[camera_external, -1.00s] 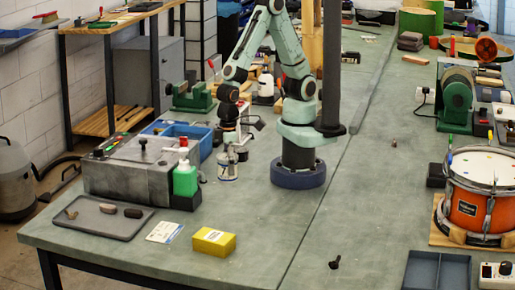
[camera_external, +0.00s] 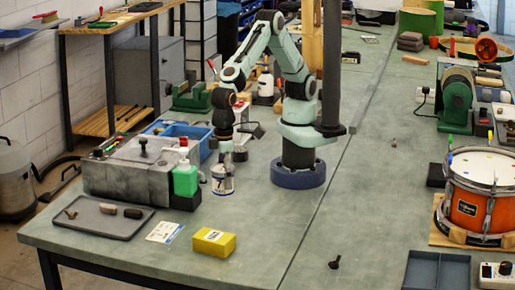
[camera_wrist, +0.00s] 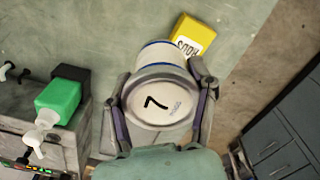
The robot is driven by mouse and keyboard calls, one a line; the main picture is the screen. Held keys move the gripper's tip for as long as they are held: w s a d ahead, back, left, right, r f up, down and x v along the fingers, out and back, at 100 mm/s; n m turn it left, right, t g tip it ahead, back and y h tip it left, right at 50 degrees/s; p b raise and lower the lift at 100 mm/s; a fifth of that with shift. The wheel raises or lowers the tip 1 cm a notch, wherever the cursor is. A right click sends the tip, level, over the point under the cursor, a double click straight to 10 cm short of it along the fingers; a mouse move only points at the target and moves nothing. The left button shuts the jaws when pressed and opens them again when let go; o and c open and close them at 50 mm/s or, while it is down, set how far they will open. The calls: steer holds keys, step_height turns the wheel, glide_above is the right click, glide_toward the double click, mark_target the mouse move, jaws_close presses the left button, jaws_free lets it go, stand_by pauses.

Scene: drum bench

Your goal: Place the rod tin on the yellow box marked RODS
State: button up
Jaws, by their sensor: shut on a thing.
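The rod tin (camera_external: 222,182) is a white and blue can with a pale lid marked 7. In the wrist view the tin (camera_wrist: 158,102) sits between the two fingers of my gripper (camera_wrist: 160,108), which is shut on it. In the external view my gripper (camera_external: 224,158) is above the tin, holding it upright; I cannot tell how far it is off the bench. The yellow box (camera_external: 214,242) lies near the bench's front edge, in front of the tin and apart from it. Its label reads RODS in the wrist view (camera_wrist: 192,36).
A green bottle (camera_external: 185,180) stands just left of the tin, beside a grey metal block (camera_external: 125,176). A grey tray (camera_external: 92,222) with small items and a white card (camera_external: 165,232) lie left of the yellow box. The bench right of the box is mostly clear.

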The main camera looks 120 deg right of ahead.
steer(key=w+a+f, duration=0.1)
steer(key=f, duration=0.1)
steer(key=w+f, duration=0.1)
steer(key=w+a+f, duration=0.1)
steer(key=w+f, duration=0.1)
steer(key=shift+a+f, duration=0.3)
steer(key=shift+f, duration=0.05)
steer(key=shift+w+a+f, duration=0.1)
steer(key=shift+w+f, duration=0.05)
steer(key=shift+f, duration=1.55)
steer(key=shift+f, duration=0.1)
steer(key=o, duration=1.2)
